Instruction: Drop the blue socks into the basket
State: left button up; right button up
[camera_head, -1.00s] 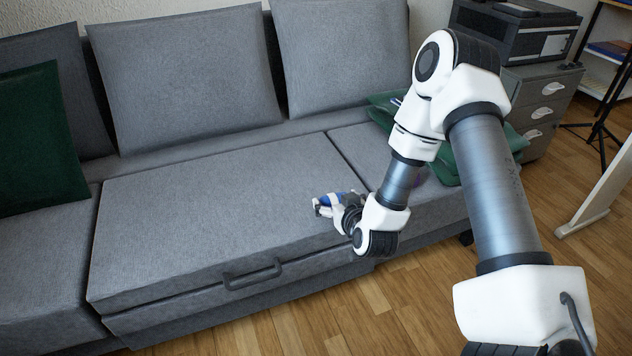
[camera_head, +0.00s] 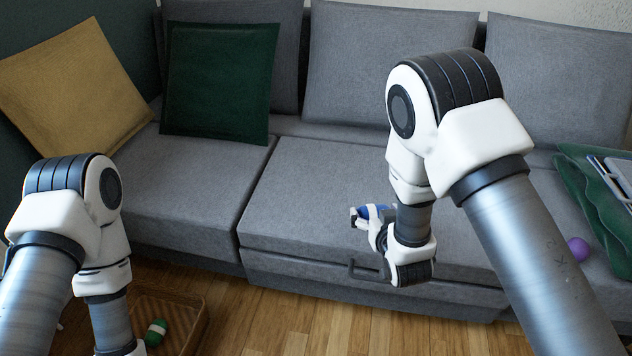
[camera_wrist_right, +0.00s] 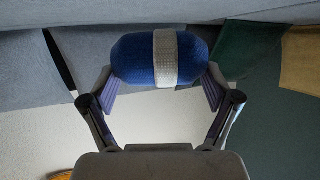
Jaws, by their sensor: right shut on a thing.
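The blue socks (camera_head: 372,212), a rolled bundle with a pale band, are held in my right gripper (camera_head: 366,217) in front of the sofa seat. In the right wrist view, the bundle (camera_wrist_right: 190,62) is clamped at its two ends between the fingers. The basket (camera_head: 194,327) stands on the floor at the lower left of the head view, partly hidden by my left arm. A green and white rolled bundle (camera_head: 156,332) lies in it. The right gripper is up and to the right of the basket, well apart from it. My left gripper is below the picture edge.
The grey sofa (camera_head: 310,190) fills the back, with a yellow cushion (camera_head: 75,90) and a dark green cushion (camera_head: 220,82) on it. A purple ball (camera_head: 578,249) and green cloth (camera_head: 600,190) lie at the right. Wooden floor (camera_head: 300,325) is clear in front.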

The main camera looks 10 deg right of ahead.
aim_at(188, 325)
jog(key=l+u, duration=0.15)
jog(key=u, duration=0.3)
jog(key=l+u, duration=0.1)
jog(key=u, duration=0.4)
jog(key=l+u, duration=0.15)
jog(key=u, duration=0.3)
jog(key=i+l, duration=0.1)
jog(key=l, duration=0.25)
jog(key=i+l, duration=0.1)
jog(key=l, duration=0.25)
jog(key=i+l, duration=0.1)
jog(key=l, duration=0.25)
jog(key=l+u, duration=0.2)
jog(key=u, duration=1.3)
jog(key=i+l, duration=0.05)
